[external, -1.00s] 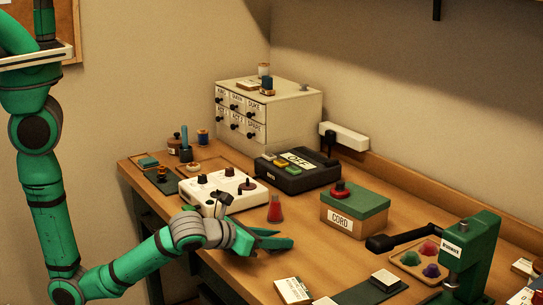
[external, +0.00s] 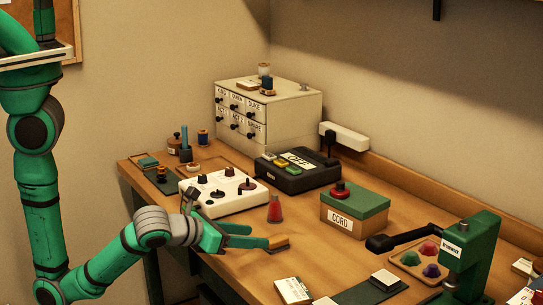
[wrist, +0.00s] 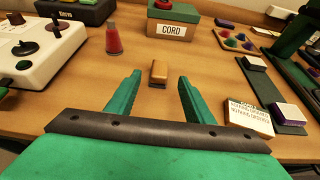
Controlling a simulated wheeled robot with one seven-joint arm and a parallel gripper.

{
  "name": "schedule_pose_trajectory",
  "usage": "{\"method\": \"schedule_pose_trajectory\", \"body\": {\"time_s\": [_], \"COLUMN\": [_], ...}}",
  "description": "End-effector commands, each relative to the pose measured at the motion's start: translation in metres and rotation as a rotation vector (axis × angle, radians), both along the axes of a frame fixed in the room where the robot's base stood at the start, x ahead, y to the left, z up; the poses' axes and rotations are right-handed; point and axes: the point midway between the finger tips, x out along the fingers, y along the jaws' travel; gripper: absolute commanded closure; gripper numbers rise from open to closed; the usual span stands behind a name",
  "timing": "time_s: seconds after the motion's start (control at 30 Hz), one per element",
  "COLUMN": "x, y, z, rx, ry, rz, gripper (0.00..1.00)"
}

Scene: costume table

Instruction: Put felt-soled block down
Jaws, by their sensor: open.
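The felt-soled block (wrist: 158,72) is a small tan wooden block with a dark underside. It rests on the wooden table, upright on its dark sole, and also shows in the external view (external: 279,242). My gripper (wrist: 160,77) is open, with one green finger on each side of the block's near end and a clear gap to both.
A red cone-shaped piece (external: 275,209) and a white control box (external: 222,193) stand behind my gripper. The CORD box (external: 341,223) is further back. A white labelled card block (wrist: 250,117) lies to the right. Bare table surrounds the block.

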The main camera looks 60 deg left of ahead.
Motion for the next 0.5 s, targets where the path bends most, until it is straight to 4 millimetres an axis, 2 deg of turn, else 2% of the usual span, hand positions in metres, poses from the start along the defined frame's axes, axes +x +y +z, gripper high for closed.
{"method": "schedule_pose_trajectory", "body": {"time_s": [0.2, 0.5], "x": [-0.025, -0.030], "y": [0.000, 0.000], "z": [0.010, 0.013], "rx": [-0.002, -0.001], "ry": [-0.001, 0.000], "rz": [-0.001, 0.001], "gripper": [0.52, 0.52]}}
